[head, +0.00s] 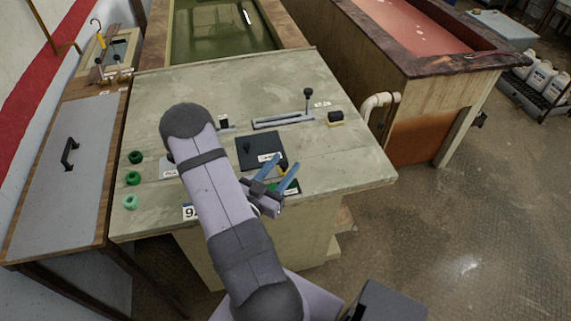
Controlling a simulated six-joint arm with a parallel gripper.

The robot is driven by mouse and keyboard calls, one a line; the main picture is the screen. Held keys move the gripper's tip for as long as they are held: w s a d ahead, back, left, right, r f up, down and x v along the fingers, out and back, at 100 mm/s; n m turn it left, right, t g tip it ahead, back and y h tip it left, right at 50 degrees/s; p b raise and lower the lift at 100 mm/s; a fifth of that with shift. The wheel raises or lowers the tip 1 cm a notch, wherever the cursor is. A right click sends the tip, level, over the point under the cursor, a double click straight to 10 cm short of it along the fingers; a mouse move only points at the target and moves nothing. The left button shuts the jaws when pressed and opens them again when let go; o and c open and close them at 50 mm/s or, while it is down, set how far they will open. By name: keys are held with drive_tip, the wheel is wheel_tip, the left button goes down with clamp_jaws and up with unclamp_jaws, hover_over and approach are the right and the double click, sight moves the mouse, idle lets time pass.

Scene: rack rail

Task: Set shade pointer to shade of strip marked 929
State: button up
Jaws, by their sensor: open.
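My gripper (285,167) has two blue fingers spread apart, with nothing visible between them, above the front part of the bench. A dark green piece (294,188) shows partly beneath it. A dark square plate (254,147) with a white label lies just beyond the fingers; its writing is too small to read. A white label starting with 9 (189,212) sits at the bench's front edge, the rest hidden by my arm. A slotted rail (280,121) with an upright black-knobbed lever (308,98) at its right end stands farther back. I cannot tell which part is the shade pointer.
Three green ring-like pieces (132,178) stand along the bench's left side. Tanks of green liquid (220,35) and red liquid (415,30) stand behind. The bench's right part is clear.

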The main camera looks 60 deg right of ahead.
sight(283, 167)
drive_tip(key=shift+a+b, duration=0.95)
drive_tip(key=shift+a, duration=1.85)
